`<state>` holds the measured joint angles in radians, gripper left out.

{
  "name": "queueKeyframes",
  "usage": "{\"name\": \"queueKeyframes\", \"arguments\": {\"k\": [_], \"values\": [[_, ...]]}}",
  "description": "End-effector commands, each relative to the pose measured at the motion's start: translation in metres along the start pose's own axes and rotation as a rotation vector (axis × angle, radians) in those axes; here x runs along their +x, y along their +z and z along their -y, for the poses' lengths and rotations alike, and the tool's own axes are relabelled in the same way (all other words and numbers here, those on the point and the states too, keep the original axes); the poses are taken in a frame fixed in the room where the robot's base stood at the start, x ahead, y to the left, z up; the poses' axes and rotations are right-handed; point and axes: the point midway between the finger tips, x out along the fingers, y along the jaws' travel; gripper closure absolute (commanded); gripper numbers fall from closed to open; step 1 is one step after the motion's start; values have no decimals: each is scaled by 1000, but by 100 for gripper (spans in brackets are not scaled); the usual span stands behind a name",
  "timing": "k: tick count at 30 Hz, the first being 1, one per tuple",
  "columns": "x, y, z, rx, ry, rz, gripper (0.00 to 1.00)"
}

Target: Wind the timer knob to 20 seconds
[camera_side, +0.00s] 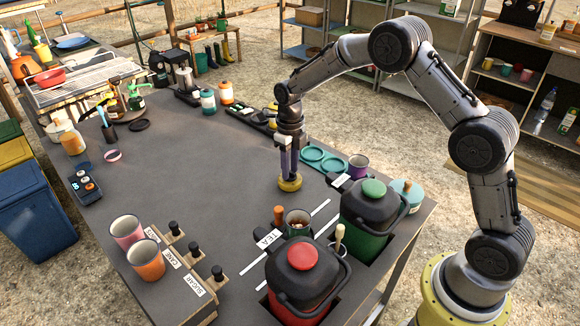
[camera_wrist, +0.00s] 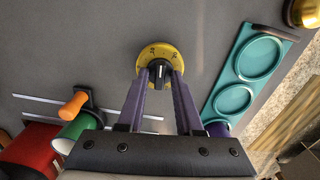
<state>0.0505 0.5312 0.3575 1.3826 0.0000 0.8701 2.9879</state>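The timer is a round yellow dial (camera_wrist: 149,55) with a black knob (camera_wrist: 161,71) in its middle, lying on the dark table. Small dark marks show on its face, too small to read, so I cannot tell the setting. It shows in the side view as a yellow disc (camera_side: 290,184) under my gripper (camera_side: 289,165). In the wrist view my gripper (camera_wrist: 161,80) points down with its two purple fingers apart, one on each side of the knob. Gaps show between the fingers and the knob. Whether the fingertips touch the dial is not clear.
Teal round-recessed tray (camera_wrist: 228,93) lies right of the timer in the wrist view. A red-lidded canister (camera_side: 303,280), a green-lidded canister (camera_side: 366,220) and a mug (camera_side: 297,222) stand nearer the front. The table (camera_side: 205,165) left of the timer is clear.

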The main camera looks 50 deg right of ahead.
Motion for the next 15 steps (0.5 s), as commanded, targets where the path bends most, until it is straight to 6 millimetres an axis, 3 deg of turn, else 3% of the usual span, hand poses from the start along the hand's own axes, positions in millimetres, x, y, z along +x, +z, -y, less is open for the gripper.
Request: {"name": "queueKeyframes", "arguments": {"k": [15], "values": [[0, 0, 0, -2, 0, 0, 65]]}}
